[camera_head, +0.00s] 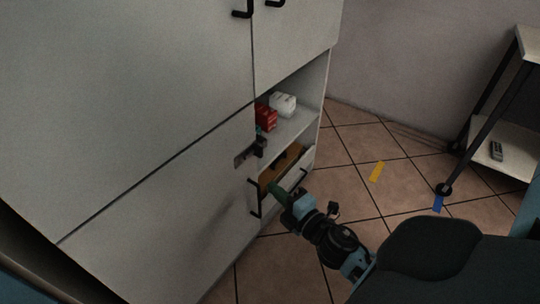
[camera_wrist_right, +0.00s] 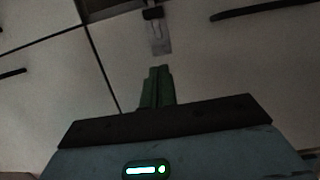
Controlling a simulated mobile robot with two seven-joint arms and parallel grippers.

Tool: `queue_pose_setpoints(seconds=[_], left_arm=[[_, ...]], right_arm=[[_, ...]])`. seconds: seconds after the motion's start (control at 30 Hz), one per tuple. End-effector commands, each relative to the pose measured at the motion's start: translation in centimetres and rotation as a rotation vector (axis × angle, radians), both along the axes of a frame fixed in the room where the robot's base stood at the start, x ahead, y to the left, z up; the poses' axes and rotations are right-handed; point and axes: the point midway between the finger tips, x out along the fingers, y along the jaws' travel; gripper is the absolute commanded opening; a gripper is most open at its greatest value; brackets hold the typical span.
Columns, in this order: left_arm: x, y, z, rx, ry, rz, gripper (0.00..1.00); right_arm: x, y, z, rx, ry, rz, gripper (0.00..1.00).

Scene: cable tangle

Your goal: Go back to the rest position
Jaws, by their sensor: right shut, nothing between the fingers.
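My right gripper (camera_head: 273,188) reaches in from the lower right in the head view. Its green fingers are shut and empty, in front of the low drawer (camera_head: 294,178) of the white cabinet (camera_head: 160,110). In the right wrist view the closed green fingers (camera_wrist_right: 158,84) point at a pale cabinet front with a metal latch (camera_wrist_right: 160,38) beyond the tips. I cannot tell whether the fingers touch anything. My left gripper is not in view.
The metal latch (camera_head: 245,155) sticks out at the cabinet door's edge. A red box (camera_head: 265,116) and a white box (camera_head: 283,104) stand on the open shelf. A black-framed trolley (camera_head: 500,150) stands at the right.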

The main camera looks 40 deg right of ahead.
Motion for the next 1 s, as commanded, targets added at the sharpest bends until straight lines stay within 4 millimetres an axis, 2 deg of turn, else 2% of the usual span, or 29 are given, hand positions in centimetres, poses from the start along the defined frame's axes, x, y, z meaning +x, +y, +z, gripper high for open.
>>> queue_pose_setpoints(seconds=[0.6, 0.7, 0.77, 0.87, 0.97, 1.0], left_arm=[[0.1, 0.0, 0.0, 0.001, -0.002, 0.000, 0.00], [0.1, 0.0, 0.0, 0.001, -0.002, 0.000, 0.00], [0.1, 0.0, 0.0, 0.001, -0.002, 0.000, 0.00], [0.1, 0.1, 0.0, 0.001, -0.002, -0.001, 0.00], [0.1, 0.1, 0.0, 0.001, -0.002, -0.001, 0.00], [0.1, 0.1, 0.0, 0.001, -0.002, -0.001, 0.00]], right_arm=[[-0.2, 0.0, 0.0, 0.000, 0.000, 0.000, 0.00], [-0.7, 0.1, -0.6, 0.019, 0.014, -0.002, 0.00], [-1.7, 0.2, -1.6, 0.060, 0.042, -0.007, 0.00], [-4.7, 0.7, -4.6, 0.183, 0.130, -0.032, 0.00], [-9.6, 1.6, -8.6, 0.363, 0.261, -0.080, 0.00], [-11.7, 1.9, -10.1, 0.440, 0.316, -0.107, 0.00]])
